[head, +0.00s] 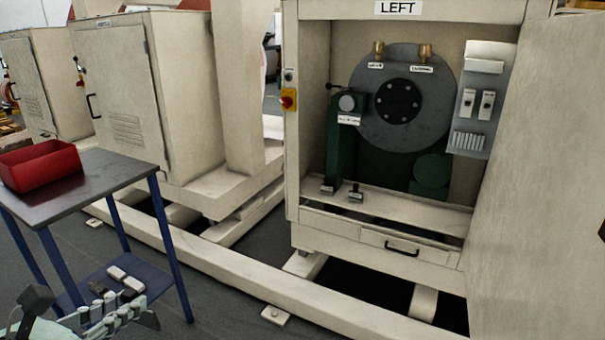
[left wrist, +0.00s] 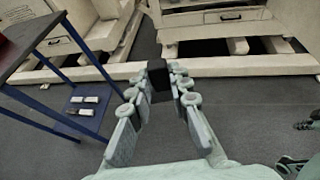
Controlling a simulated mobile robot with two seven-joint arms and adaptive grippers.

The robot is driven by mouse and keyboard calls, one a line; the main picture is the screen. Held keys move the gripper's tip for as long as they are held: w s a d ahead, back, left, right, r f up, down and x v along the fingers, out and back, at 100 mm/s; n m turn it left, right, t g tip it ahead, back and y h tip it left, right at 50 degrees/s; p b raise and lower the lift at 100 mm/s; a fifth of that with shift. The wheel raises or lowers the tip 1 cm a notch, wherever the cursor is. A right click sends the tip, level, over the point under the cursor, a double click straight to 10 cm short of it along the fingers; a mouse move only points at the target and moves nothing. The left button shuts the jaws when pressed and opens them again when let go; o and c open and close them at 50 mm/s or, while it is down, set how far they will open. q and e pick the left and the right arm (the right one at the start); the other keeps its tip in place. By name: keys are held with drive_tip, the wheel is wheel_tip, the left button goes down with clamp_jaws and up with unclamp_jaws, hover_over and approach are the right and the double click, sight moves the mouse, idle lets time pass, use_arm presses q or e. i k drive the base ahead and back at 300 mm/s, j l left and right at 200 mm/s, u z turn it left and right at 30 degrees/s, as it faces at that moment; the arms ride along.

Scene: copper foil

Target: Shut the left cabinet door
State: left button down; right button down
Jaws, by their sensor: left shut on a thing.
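The left cabinet (head: 290,180) stands open under a sign reading LEFT (head: 397,8). A large pale panel on the right, which looks like its door (head: 545,190), is swung outward toward me and runs out of the picture. A dark piece, perhaps its handle (head: 602,230), shows at the right edge. My left gripper (head: 138,312) is low at the front left, well away from the door. The left wrist view shows its fingers (left wrist: 158,92) shut on a small black block (left wrist: 158,76) at their tips.
A blue-legged table (head: 110,175) with a red bin (head: 40,165) stands at the left, close to my left gripper. Small blocks (head: 125,279) lie on its lower shelf. A pale floor beam (head: 220,275) runs before the cabinets. Grey floor (head: 225,315) in front is mostly clear.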

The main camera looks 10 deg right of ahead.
sight(533, 252)
drive_tip(key=k+l, duration=0.15)
drive_tip(key=l, duration=0.15)
drive_tip(key=k+l+z, duration=0.1)
drive_tip(key=k+l, duration=0.15)
drive_tip(key=l, duration=0.3)
drive_tip(key=l+z, duration=0.15)
drive_tip(key=l, duration=0.8)
drive_tip(key=i, duration=0.05)
